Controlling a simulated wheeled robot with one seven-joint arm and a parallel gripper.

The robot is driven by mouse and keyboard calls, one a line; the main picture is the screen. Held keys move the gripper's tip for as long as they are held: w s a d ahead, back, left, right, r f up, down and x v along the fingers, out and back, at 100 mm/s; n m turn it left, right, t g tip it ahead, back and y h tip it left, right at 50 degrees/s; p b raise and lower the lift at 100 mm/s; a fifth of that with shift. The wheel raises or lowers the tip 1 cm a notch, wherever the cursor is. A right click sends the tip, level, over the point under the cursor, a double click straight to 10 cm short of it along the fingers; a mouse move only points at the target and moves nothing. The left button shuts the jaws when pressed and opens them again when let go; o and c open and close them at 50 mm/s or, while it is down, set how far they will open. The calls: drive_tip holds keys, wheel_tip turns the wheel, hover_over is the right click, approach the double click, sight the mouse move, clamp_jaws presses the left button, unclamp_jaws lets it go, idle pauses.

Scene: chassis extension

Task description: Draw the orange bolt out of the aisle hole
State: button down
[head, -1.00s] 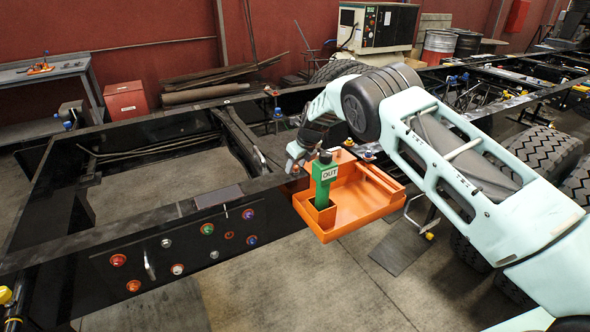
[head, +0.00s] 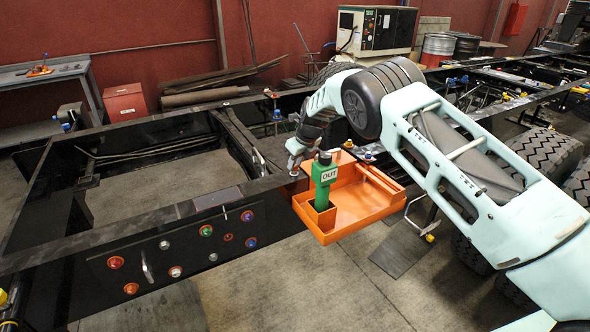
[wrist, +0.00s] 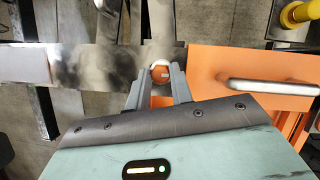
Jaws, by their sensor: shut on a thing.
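The orange bolt (wrist: 160,74) shows in the wrist view as a round orange head with a pale rim on its far side. My gripper (wrist: 160,82) has its two grey fingers closed around the bolt's head. In the head view my gripper (head: 294,166) points down at the top of the black chassis rail (head: 266,184), just left of the orange tray. The bolt is mostly hidden there behind the fingers. The aisle hole is covered by the bolt and the fingers. I cannot tell how deep the bolt sits.
An orange tray (head: 365,207) hangs on the rail's near side. Coloured bolts, including a red one (head: 116,262), sit on the rail's front face. The floor in front is open.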

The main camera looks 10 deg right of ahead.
wheel_tip(320, 180, up, 8)
drive_tip(key=shift+r+b, duration=0.25)
drive_tip(key=shift+b, duration=0.45)
wheel_tip(320, 180, up, 11)
drive_tip(key=p, duration=1)
hover_over(296, 165)
drive_tip(key=shift+f, duration=0.15)
idle(0.3)
